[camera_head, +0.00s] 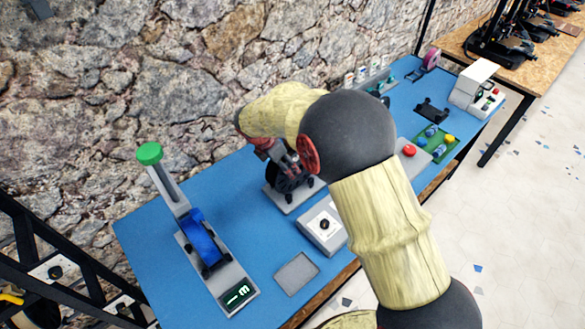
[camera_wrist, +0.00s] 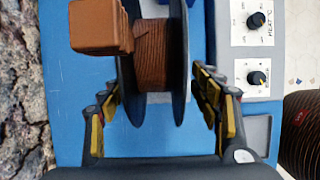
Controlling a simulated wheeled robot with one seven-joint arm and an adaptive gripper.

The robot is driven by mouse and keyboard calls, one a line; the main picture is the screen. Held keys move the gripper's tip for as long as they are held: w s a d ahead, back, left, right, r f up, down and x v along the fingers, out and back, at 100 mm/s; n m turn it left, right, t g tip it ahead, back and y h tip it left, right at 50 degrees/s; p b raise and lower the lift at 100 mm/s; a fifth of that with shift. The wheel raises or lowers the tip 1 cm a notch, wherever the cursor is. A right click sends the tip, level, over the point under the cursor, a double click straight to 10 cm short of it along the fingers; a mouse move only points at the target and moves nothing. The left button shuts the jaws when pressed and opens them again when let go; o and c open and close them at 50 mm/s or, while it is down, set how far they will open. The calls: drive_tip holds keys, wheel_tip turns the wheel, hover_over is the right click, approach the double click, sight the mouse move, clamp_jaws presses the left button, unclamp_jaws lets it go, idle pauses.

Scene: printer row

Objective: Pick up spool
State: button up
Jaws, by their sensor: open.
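In the wrist view a spool (camera_wrist: 153,60) with dark round flanges and brown filament stands between the two fingers of my gripper (camera_wrist: 155,95). The fingers are open, one on each side of the spool, with gaps to the flanges. A brown block (camera_wrist: 100,26) covers part of the spool's upper left. In the head view my gripper (camera_head: 287,168) points down over a small grey base (camera_head: 292,196) on the blue table. My arm hides much of that area, and the spool cannot be told clearly from the dark fingers there.
A grey control box (camera_head: 322,226) with knobs is beside my gripper. A shallow grey tray (camera_head: 297,273) lies at the front edge. A stone wall (camera_head: 130,70) rises behind the table.

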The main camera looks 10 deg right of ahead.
sight(274, 175)
drive_tip(key=x, duration=0.1)
drive_tip(key=b+x, duration=0.1)
drive_tip(key=x, duration=0.1)
drive_tip(key=b+x, duration=0.1)
drive_tip(key=x, duration=0.1)
drive_tip(key=shift+w+a+f, duration=0.15)
drive_tip(key=shift+a+f, duration=0.05)
drive_tip(key=shift+f, duration=0.1)
drive_tip(key=c, duration=0.3)
drive_tip(key=c, duration=1.2)
drive_tip(key=shift+r, duration=0.1)
drive_tip(key=shift+c, duration=0.2)
